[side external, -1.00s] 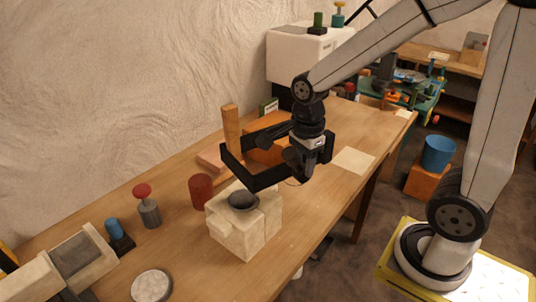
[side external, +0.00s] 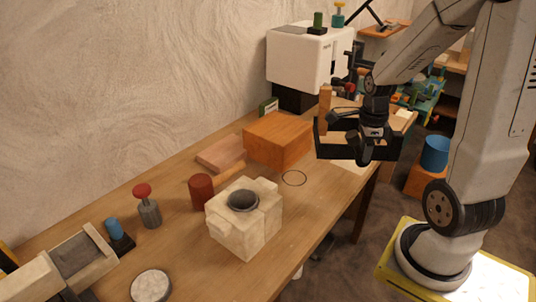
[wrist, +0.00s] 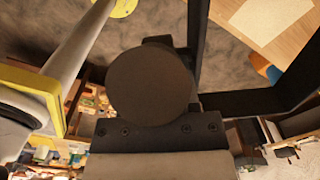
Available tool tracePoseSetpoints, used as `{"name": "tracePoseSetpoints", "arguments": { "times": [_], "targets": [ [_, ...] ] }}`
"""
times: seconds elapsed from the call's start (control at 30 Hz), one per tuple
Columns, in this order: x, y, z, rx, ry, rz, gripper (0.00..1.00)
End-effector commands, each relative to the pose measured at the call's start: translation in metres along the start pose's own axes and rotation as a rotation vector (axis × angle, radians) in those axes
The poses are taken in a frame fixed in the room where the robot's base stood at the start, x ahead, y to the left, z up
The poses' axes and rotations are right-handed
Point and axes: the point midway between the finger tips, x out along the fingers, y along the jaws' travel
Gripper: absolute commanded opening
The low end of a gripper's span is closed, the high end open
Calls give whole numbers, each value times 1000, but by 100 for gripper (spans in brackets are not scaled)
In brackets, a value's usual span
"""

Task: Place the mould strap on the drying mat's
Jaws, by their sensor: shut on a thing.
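The gripper hides part of the band. In the wrist view the strap's dark bars (wrist: 197,45) cross the picture. A pale flat sheet, apparently the drying mat (side external: 350,168), lies on the bench below the strap and is partly hidden by it. The sheet also shows in the wrist view (wrist: 268,14).
A cream plaster mould (side external: 230,235) with a dark round opening stands at the bench's front. Behind are an orange-brown block (side external: 278,140), a pinkish slab (side external: 220,153) and a red-brown cylinder (side external: 201,192).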

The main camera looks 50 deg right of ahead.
Motion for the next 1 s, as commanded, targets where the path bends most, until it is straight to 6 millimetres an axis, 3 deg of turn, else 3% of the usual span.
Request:
{"name": "tracePoseSetpoints", "arguments": {
  "times": [0.2, 0.4, 0.77, 1.0],
  "targets": [
    [5, -6, -39, 135, 1, -2, 0],
    [8, -7, -59, 206, 1, -4, 0],
    [9, -7, -66, 229, 1, -4, 0],
    [14, -19, -62, 228, 2, -3, 0]
  ]
}}
